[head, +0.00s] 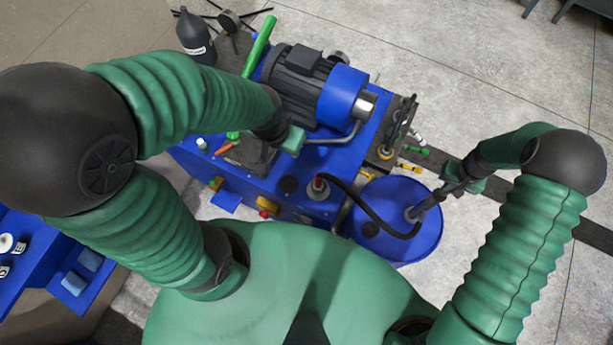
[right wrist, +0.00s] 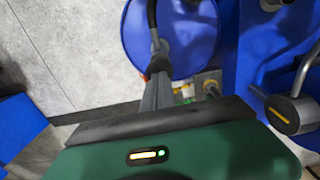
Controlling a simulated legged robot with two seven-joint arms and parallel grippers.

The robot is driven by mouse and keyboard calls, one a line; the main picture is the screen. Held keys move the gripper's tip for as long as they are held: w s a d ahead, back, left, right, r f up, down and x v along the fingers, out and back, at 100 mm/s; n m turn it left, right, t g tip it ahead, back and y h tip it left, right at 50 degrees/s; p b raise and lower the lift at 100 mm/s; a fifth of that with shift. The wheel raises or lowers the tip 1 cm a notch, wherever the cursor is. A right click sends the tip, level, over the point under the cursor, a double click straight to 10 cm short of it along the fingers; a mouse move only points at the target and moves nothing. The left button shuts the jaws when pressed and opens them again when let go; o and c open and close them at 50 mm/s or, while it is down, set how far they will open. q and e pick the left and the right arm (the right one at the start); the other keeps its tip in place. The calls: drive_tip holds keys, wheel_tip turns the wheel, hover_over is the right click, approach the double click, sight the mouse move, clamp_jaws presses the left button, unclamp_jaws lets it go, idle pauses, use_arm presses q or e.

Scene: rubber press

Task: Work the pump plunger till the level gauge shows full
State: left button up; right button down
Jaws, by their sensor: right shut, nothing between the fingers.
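The blue drum (head: 372,240) stands right of the machine, with a black hose curving onto its lid; its lid also shows in the right wrist view (right wrist: 195,45). A grey pump fitting (head: 411,213) sits on the lid, and I cannot clearly separate the plunger from it. My right gripper (head: 438,196) is shut and empty, its fingers pointing at the fitting from the right. In the right wrist view its fingertips (right wrist: 158,72) lie over the lid; contact is unclear. My left gripper (head: 292,140) is by the machine, its fingers hidden. I cannot make out the level gauge.
The blue machine (head: 243,178) carries a motor (head: 305,78) with a blue housing. A red-topped fitting (head: 318,184) stands where the hose begins. A black bottle (head: 194,36) stands behind at the left. Grey floor at the right is mostly clear.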

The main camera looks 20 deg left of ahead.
sight(437, 196)
drive_tip(key=shift+f, duration=0.1)
drive_tip(key=shift+f+b, duration=2.6)
drive_tip(key=shift+f, duration=0.6)
drive_tip(key=shift+r+p, duration=2.4)
drive_tip(key=shift+r, duration=0.9)
wheel_tip(437, 196, up, 7)
drive_tip(key=p, duration=0.5)
